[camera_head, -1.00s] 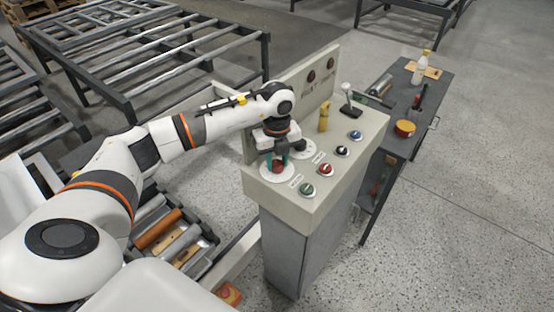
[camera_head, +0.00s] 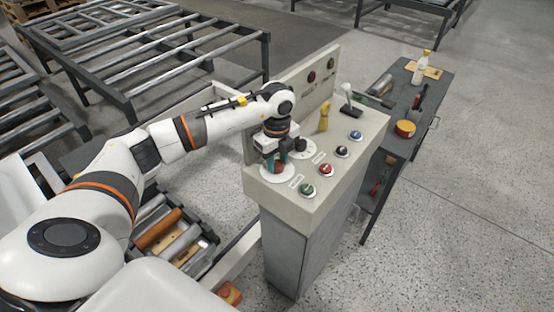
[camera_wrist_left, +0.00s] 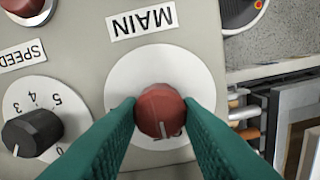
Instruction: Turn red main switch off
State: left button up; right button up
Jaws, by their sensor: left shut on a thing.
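The red main switch (camera_wrist_left: 160,110) is a round knob with a white pointer line on a white disc, below the MAIN label (camera_wrist_left: 142,20) in the left wrist view. The pointer is near the bottom edge of the knob, tilted slightly. My left gripper (camera_head: 277,164) is over the switch at the left front corner of the control panel (camera_head: 330,190). In the left wrist view its green fingers (camera_wrist_left: 155,128) are closed on both sides of the red knob. In the head view the gripper partly hides the switch. My right gripper is not in view.
A black speed dial (camera_wrist_left: 33,130) is beside the main switch. Green (camera_head: 307,189), red (camera_head: 325,170), black (camera_head: 342,151) and blue (camera_head: 355,135) buttons line the panel.

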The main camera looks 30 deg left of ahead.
aim_at(277, 163)
pick_arm(q)
jog(key=shift+w+r, duration=0.1)
jog(key=o, duration=1)
notch_tip(277, 163, up, 12)
jog(key=b, duration=0.2)
jog(key=shift+b, duration=0.35)
